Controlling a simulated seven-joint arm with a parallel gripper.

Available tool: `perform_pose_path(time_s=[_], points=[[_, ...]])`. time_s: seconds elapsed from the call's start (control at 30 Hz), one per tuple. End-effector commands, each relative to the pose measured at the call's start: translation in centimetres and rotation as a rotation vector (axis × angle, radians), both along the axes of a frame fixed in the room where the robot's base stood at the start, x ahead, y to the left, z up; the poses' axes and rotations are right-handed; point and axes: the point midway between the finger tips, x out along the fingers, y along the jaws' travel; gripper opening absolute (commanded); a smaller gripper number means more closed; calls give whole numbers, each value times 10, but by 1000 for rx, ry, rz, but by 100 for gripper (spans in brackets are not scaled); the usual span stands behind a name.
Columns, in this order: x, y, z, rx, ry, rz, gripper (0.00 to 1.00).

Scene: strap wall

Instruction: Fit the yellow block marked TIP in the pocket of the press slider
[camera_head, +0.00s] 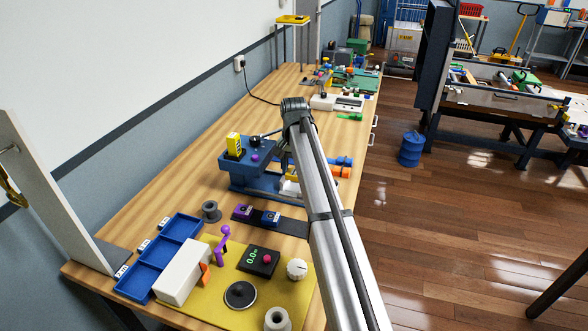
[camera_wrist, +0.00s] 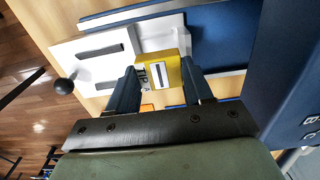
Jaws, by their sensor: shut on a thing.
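In the wrist view my gripper (camera_wrist: 163,88) is shut on the yellow block (camera_wrist: 178,73), one finger on each side. TIP is printed on the block's pale side, and its yellow face has a pale label with a dark bar. The white press slider (camera_wrist: 75,55) lies just beyond and to the left, with dark slots and a black ball knob (camera_wrist: 64,87). The block overlaps the slider's edge in view; I cannot tell if they touch.
The blue press (camera_head: 240,172) stands on the wooden bench with a yellow piece (camera_head: 234,144) on top. A dark strip with purple and blue blocks (camera_head: 255,216) lies in front. Blue trays (camera_head: 160,256) and a yellow mat (camera_head: 215,310) with controls fill the near end.

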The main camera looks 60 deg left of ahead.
Motion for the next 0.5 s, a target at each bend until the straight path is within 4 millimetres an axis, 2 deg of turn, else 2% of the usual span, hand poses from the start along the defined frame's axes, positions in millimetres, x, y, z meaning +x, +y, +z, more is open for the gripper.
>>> perform_pose_path(time_s=[0.5], points=[[0, 0, -8, 0, 0, 0, 8]])
